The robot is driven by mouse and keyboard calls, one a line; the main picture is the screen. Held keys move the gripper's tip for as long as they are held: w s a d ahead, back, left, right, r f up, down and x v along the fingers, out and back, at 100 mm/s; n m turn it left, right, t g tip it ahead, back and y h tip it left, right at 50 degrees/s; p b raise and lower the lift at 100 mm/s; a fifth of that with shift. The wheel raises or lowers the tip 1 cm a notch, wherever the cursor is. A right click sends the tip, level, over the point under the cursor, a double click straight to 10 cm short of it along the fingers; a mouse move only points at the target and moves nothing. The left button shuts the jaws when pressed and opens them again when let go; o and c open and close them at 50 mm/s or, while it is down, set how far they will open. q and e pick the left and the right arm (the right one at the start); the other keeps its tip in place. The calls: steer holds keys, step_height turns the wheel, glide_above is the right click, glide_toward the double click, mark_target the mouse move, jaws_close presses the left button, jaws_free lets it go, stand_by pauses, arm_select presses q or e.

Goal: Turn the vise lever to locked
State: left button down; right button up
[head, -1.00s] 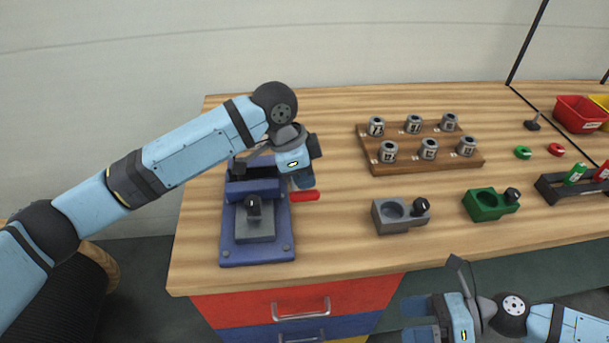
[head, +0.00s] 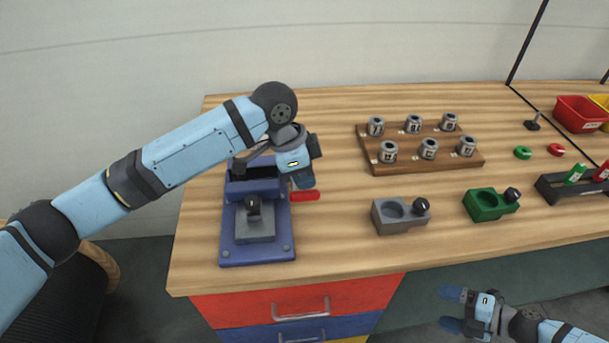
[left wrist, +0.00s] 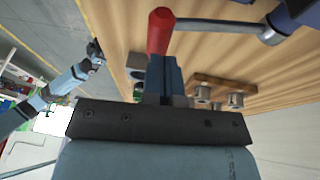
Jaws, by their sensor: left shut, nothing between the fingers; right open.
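The blue vise (head: 257,250) stands at the left end of the wooden bench. Its lever has a red handle (head: 306,195) that points right, beside the vise. In the left wrist view the red handle (left wrist: 160,32) is at the fingertips, and the lever's metal rod (left wrist: 225,25) runs to the right. My left gripper (head: 303,184) is shut at the handle, with nothing seen between its fingers; its fingertips are partly hidden in the head view. My right gripper (head: 452,309) is open and empty, low in front of the bench.
A wooden rack (head: 400,166) with several numbered metal collars stands to the right. A grey fixture (head: 385,222) and a green fixture (head: 485,212) are near the front edge. A red bin (head: 580,115) is at the far right. Bench top between vise and rack is clear.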

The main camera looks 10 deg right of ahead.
mark_target(306, 197)
steer(key=a+m+t+h, duration=0.1)
steer(key=a+m, duration=0.2)
steer(key=m, duration=0.2)
steer(key=w+a+m+t+h, duration=0.1)
steer(key=a+m+t+h, duration=0.1)
steer(key=m, duration=0.3)
steer(key=a+m+t+h, duration=0.1)
steer(key=a+m+h, duration=0.1)
steer(key=a+m, duration=0.2)
steer(key=shift+w+a+r+m+t, duration=0.3)
steer(key=shift+w+a+m, duration=0.1)
steer(key=shift+a, duration=0.05)
arm_select(q)
steer(key=shift+s+f+t+p, duration=0.2)
steer(key=shift+s+t+p, duration=0.1)
steer(key=shift+p, duration=0.25)
steer(key=shift+s+f+t+p, duration=0.4)
steer(key=shift+f+t+p, duration=0.35)
steer(key=shift+p, duration=0.15)
steer(key=shift+s+f+p, duration=0.15)
steer(key=shift+f+p, duration=0.15)
steer(key=shift+p, duration=0.2)
steer(key=shift+f, duration=0.65)
arm_select(e)
steer(key=s+a+r+m+g+h, duration=0.2)
steer(key=a+r+m, duration=0.1)
steer(key=a+m, duration=0.4)
steer(key=shift+s+a+r+m, duration=0.35)
steer(key=shift+a+m, duration=0.05)
steer(key=shift+a, duration=0.05)
